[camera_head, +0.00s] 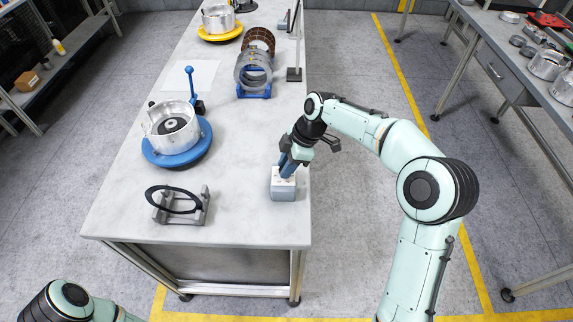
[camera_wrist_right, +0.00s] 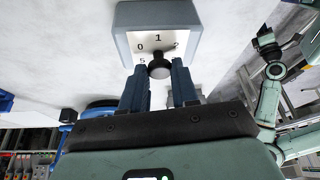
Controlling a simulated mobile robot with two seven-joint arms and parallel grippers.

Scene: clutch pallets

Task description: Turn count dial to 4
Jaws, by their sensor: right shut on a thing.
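The count dial is a small grey box with a white face (camera_head: 284,192) near the right edge of the workbench. In the right wrist view its face (camera_wrist_right: 128,44) shows 0, 1, 2 and a partly hidden digit that looks like 5. The black knob (camera_wrist_right: 159,66) is in the middle of the face. My right gripper (camera_wrist_right: 159,72) is shut on the knob, one blue finger on each side. In the head view this gripper (camera_head: 287,168) reaches the box from above. My left gripper is out of view.
Left of the dial on the workbench (camera_head: 240,222) are a grey stand with a black ring (camera_head: 174,200) and a blue round pallet (camera_head: 176,158) carrying a metal housing. A blue rack of discs (camera_head: 253,75) and a yellow pallet (camera_head: 220,36) stand farther back.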

